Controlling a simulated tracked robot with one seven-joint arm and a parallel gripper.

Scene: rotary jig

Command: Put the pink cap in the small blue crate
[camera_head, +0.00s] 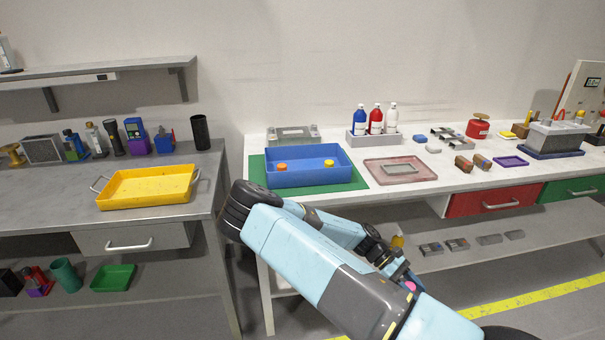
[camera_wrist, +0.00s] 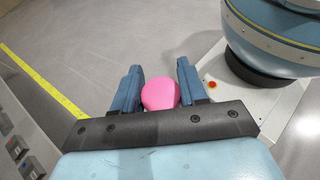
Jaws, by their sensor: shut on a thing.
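The pink cap (camera_wrist: 160,94) sits between the two fingers of my gripper (camera_wrist: 160,72) in the wrist view, and the gripper is shut on it. In the head view my gripper (camera_head: 404,274) is low, in front of the right bench, and a small bit of the pink cap (camera_head: 410,286) shows there. The blue crate (camera_head: 312,178) stands on a green mat on the right bench, up and to the left of my gripper.
A pink-rimmed tray (camera_head: 372,174) lies right of the crate, and a grey rack with bottles (camera_head: 372,140) stands behind. A yellow tray (camera_head: 148,188) is on the left bench. The bench's front edge and lower shelf (camera_head: 520,250) are near my gripper.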

